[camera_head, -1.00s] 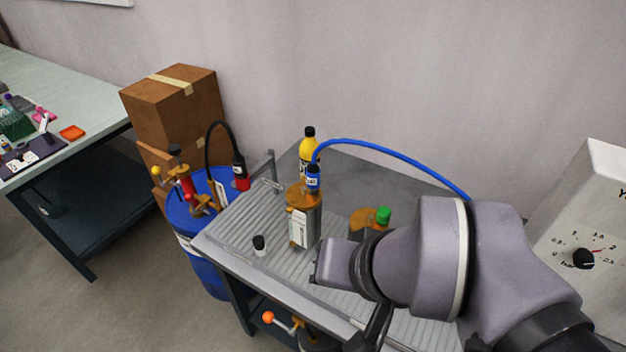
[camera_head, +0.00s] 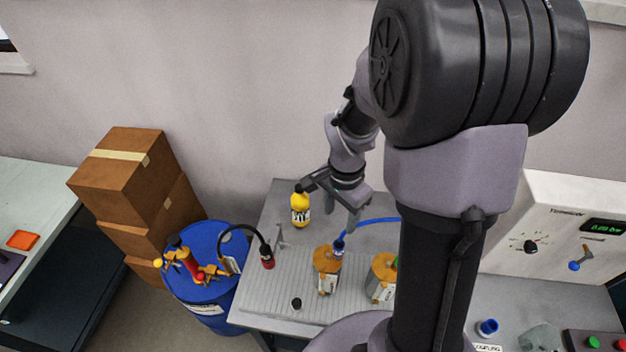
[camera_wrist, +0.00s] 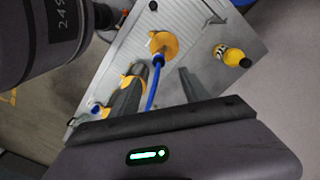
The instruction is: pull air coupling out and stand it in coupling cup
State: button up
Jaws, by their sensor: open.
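The blue air coupling (camera_head: 339,245) sits upright at the orange top of a canister (camera_head: 327,270), with a blue hose (camera_head: 372,221) running from it to the right. In the wrist view the hose (camera_wrist: 152,92) runs between the fingers toward the canister's orange top (camera_wrist: 163,44). My gripper (camera_head: 354,216) is open and empty, pointing down above and a little behind the coupling. Its fingers (camera_wrist: 163,78) stand apart in the wrist view, and I see no contact with the coupling. A blue cup (camera_head: 487,327) stands at the lower right behind a partly cut-off label, apparently the coupling cup.
A second orange-topped canister (camera_head: 383,278) stands right of the first. A yellow bottle (camera_head: 300,210) stands behind, left of my gripper. A black hose with a red end (camera_head: 267,257) and a small black-capped vial (camera_head: 296,303) are at left. A white control box (camera_head: 560,225) stands at right.

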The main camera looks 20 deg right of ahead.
aim_at(337, 252)
jog(key=f+b, duration=0.1)
jog(key=f, duration=0.7)
jog(key=f+b, duration=0.1)
jog(key=f, duration=0.8)
jog(key=shift+s+d+f+b, duration=0.2)
jog(key=shift+f+b, duration=0.1)
jog(key=shift+b, duration=0.1)
grip_shut()
grip_release()
notch_tip(337, 252, up, 18)
jog(key=p, duration=0.2)
jog(key=shift+f+p, duration=0.25)
jog(key=shift+p, duration=0.1)
